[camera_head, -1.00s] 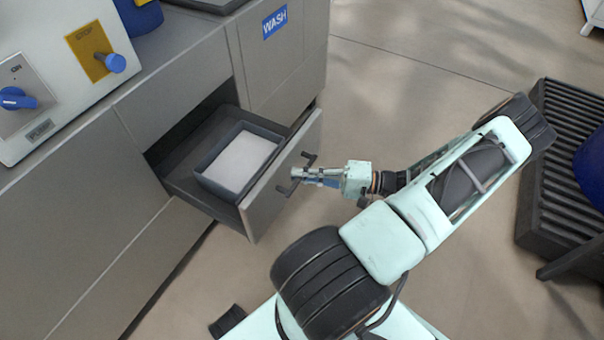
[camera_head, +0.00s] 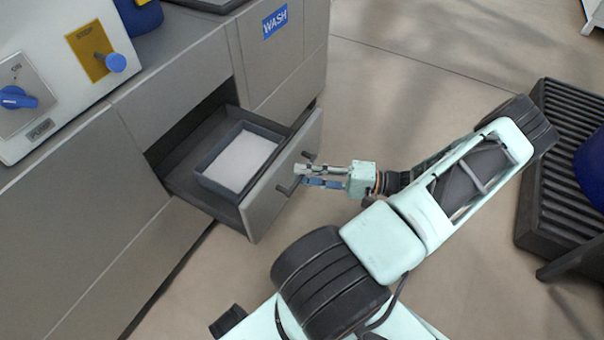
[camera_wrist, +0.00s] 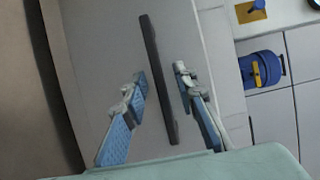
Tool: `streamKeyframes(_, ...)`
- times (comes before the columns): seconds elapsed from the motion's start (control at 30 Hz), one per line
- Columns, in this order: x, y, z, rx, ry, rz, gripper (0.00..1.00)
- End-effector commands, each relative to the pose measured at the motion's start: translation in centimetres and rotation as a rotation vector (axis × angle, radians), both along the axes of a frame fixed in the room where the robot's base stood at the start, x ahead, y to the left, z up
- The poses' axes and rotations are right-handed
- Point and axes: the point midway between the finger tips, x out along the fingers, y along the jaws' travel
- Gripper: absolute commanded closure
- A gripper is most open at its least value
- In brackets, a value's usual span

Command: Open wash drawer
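The wash drawer (camera_head: 262,208) stands pulled out of the grey cabinet. It holds a dark bin (camera_head: 208,183) with a white block or filling (camera_head: 240,161). A dark bar handle (camera_head: 286,190) is on its front. My gripper (camera_head: 301,175) is at the handle with its fingers spread. In the wrist view, the handle (camera_wrist: 155,60) runs between the two open fingers (camera_wrist: 160,76), with gaps visible on both sides. The blue WASH label (camera_head: 275,21) is on the cabinet right of the drawer opening.
A dark slatted platform (camera_head: 545,215) with a blue object (camera_head: 592,170) is at far right. Bare floor lies between.

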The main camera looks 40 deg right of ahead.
Motion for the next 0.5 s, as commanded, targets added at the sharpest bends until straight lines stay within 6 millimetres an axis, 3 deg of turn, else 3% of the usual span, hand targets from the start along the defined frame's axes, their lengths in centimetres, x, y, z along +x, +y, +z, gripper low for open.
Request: streamKeyframes(0.5,-7.2,-6.6,-0.1,-0.001,0.002,-0.001,0.74)
